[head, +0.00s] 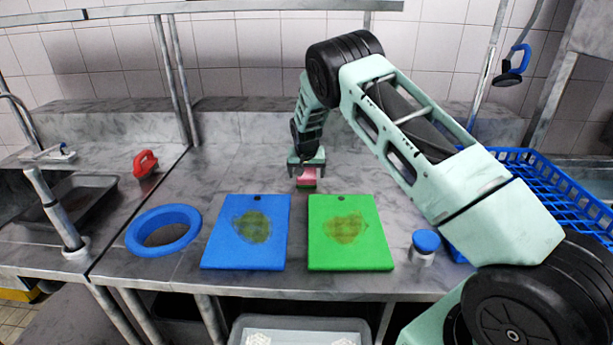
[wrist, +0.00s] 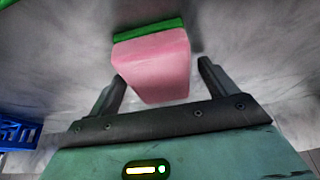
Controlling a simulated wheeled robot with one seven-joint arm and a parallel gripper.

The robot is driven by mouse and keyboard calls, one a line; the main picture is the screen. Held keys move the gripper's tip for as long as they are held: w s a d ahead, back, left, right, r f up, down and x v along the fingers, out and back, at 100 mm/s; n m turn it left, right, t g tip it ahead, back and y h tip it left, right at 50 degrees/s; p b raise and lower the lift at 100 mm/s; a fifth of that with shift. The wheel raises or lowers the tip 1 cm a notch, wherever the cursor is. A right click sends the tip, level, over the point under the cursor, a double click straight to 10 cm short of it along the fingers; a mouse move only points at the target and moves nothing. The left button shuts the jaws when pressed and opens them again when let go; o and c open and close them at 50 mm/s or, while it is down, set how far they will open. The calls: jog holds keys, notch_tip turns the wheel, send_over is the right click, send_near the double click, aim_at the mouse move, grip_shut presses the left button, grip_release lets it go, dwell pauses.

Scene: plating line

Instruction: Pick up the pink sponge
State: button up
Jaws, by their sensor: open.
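The pink sponge (head: 307,176) with a green layer lies on the grey metal counter, behind the gap between the blue and green boards. In the wrist view the pink sponge (wrist: 155,65) fills the upper middle, its green layer along the far edge. My gripper (head: 307,172) is over it, pointing down. In the wrist view my gripper (wrist: 160,88) is open, with one finger to each side of the sponge. I cannot tell whether either finger touches it. My gripper partly hides the sponge in the head view.
A blue board (head: 222,248) and a green board (head: 375,250), both stained, lie in front of the sponge. A blue ring (head: 139,236), a red brush-like object (head: 145,163) and a sink (head: 98,190) are left. A blue-lidded jar (head: 426,242) and blue rack (head: 545,185) are right.

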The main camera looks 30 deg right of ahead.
aim_at(307, 171)
jog(key=shift+f, duration=0.2)
dwell(0.3)
jog(key=c, duration=1.1)
jog(key=shift+o, duration=0.2)
jog(key=shift+r, duration=0.15)
jog(key=shift+r, duration=0.25)
notch_tip(307, 171, up, 10)
jog(key=b, duration=0.2)
jog(key=shift+f+b, duration=0.15)
jog(key=shift+b, duration=0.25)
jog(key=o, duration=0.3)
jog(key=shift+c, duration=1.2)
